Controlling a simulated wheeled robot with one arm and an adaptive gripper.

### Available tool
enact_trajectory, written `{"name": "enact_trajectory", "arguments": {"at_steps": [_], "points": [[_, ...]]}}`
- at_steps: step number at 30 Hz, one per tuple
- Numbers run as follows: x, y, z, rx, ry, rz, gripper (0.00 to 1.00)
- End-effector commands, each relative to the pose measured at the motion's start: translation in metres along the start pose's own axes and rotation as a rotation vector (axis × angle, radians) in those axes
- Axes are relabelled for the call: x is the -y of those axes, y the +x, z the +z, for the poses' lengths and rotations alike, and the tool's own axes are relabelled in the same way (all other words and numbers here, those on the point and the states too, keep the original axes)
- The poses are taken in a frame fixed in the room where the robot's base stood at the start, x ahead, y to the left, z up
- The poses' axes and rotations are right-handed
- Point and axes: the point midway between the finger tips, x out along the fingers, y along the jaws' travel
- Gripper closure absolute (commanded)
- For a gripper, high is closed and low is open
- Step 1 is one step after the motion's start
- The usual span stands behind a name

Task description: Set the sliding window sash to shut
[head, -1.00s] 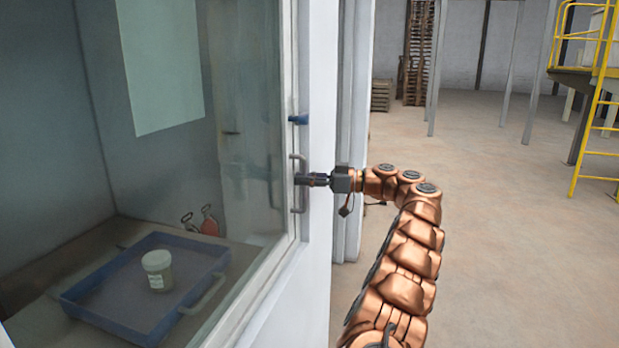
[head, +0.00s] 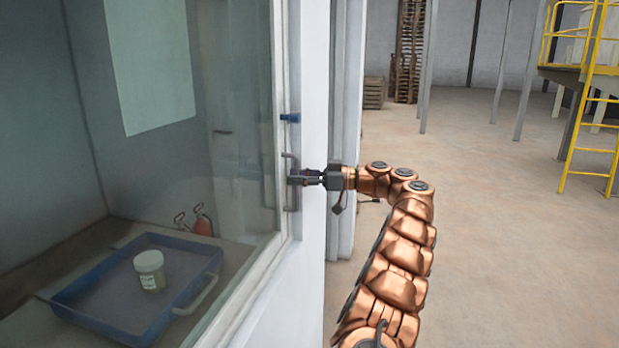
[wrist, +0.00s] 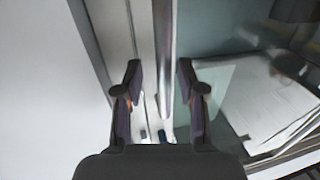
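The window sash (head: 245,110) is a glass pane in a pale frame and fills the left half of the head view. Its right edge lies beside the white post (head: 312,90), with no clear gap between them that I can make out. A grey bar handle (head: 289,157) stands upright on the sash's right edge. My gripper (head: 296,180) is at this handle, coming from the right. In the wrist view my gripper (wrist: 161,95) has its two fingers apart, with the handle bar (wrist: 163,45) between them and space on both sides.
A blue knob (head: 290,118) sits just above the handle. Behind the glass are a blue tray (head: 105,328), a pale lidded jar (head: 150,270) and a red object (head: 203,222). Open floor (head: 480,240) lies to the right, with a yellow ladder (head: 590,130) beyond.

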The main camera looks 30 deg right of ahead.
Motion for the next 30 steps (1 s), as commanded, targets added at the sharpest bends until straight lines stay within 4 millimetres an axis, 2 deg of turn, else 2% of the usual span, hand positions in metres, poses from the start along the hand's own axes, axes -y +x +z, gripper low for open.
{"name": "enact_trajectory", "arguments": {"at_steps": [18,21,30], "points": [[-0.002,-0.088,0.000,0.001,0.000,0.008,0.61],[-0.001,-0.099,0.001,0.000,0.000,0.008,0.61],[-0.001,-0.115,-0.001,-0.001,-0.001,0.004,0.61]]}}
